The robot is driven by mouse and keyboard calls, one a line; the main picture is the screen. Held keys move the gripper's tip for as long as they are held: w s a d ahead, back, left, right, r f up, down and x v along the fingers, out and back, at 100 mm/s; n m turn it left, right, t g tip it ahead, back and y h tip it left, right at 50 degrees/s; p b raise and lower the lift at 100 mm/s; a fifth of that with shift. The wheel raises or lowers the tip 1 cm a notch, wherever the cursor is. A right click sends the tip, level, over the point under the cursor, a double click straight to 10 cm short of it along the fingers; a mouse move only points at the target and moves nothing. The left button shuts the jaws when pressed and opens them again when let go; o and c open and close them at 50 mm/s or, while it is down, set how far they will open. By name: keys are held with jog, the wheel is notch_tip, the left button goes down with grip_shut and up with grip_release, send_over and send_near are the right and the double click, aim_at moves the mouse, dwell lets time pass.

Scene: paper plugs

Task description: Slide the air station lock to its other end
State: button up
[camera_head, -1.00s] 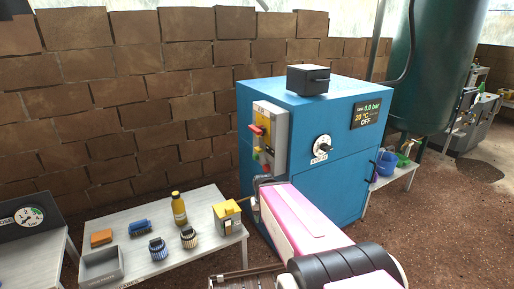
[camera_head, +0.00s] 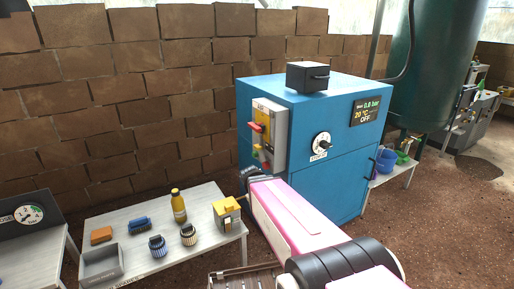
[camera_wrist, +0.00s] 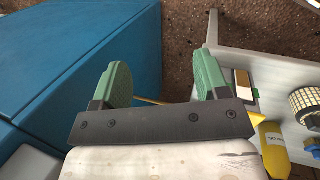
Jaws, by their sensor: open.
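A grey control panel (camera_head: 271,133) is fixed to the left side of the blue cabinet (camera_head: 325,187). It carries a red handle-like piece (camera_head: 256,127), a yellow label and small green and red parts lower down. Which part is the lock is too small to tell. In the wrist view my gripper (camera_wrist: 162,78) is open with two green fingers, and nothing is held between them. The blue cabinet is to its left in that view. In the head view the fingers are hard to make out by the cabinet, just below the panel.
A light table (camera_head: 205,250) left of the cabinet bears a yellow box (camera_head: 227,215), a yellow bottle (camera_head: 178,206), ribbed caps, a brush and a grey tray (camera_head: 101,264). A black box (camera_head: 308,76) sits on the cabinet. A brick wall (camera_head: 110,90) stands behind.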

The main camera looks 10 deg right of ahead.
jog(key=w+a+r+n+t+h, duration=0.1)
jog(key=w+r+n+t+h, duration=0.1)
jog(key=w+r+n+h, duration=0.6)
jog(key=n+t+h, duration=0.4)
jog(key=n+h, duration=0.1)
jog(key=n, duration=0.3)
send_near(255, 147)
jog(key=x, duration=1.1)
